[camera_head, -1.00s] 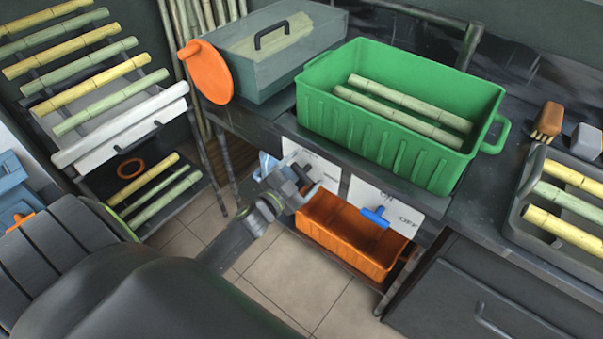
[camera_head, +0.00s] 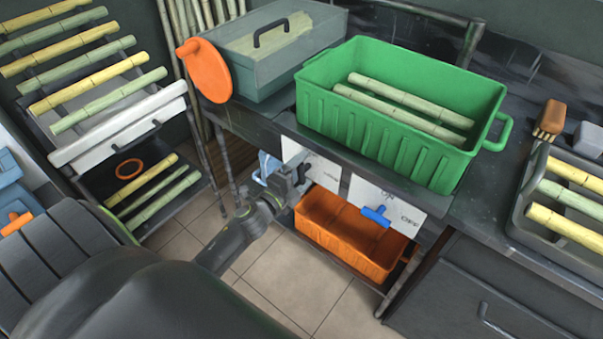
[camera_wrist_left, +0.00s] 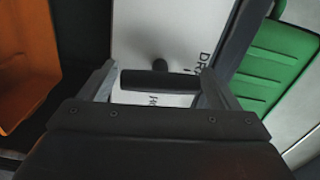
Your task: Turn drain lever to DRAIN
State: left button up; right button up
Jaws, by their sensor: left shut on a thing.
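The drain lever (camera_wrist_left: 158,81), a dark bar on a short round pivot, shows in the left wrist view in front of a white panel (camera_wrist_left: 138,37). Lettering starting "DR" is at the panel's right, and partly covered lettering is just below the bar. My left gripper (camera_wrist_left: 157,88) is shut on the lever, one finger at each end of the bar. In the head view my left gripper (camera_head: 292,176) is at the white panel (camera_head: 323,170) under the counter and hides the lever. My right gripper is not in view.
A second white panel with a blue lever (camera_head: 376,215) and "OFF" lettering is just right of my gripper. An orange bin (camera_head: 345,240) stands below. A green crate (camera_head: 385,150) with cane pieces is on the counter above. Tiled floor is clear in front.

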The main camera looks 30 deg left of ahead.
pick_arm(q)
jog(key=shift+m, duration=0.6)
jog(key=shift+f, duration=0.1)
